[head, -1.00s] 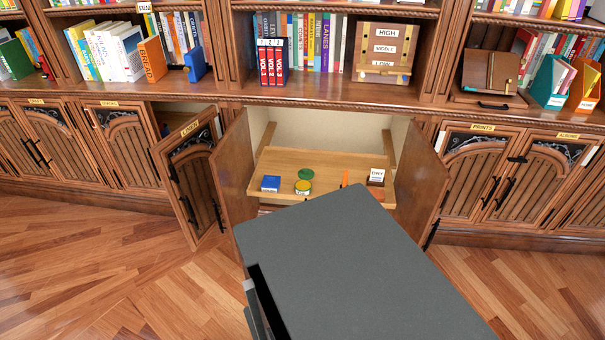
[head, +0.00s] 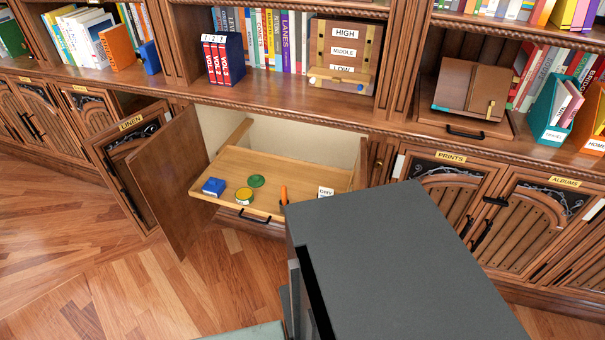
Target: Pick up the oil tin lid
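A small flat green disc, which looks like the oil tin lid (head: 257,181), lies on the pull-out wooden tray (head: 300,184) of the open cupboard. Just in front of it, to the left, stands a short round tin (head: 244,196) with a yellow top. The lid lies apart from the tin, and nothing covers it. I cannot make out my gripper; a large dark grey block, part of my own body, fills the lower right of the view and hides part of the tray's right side.
The cupboard's open left door (head: 175,178) stands beside the tray. Wooden floor (head: 110,270) is clear at the lower left.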

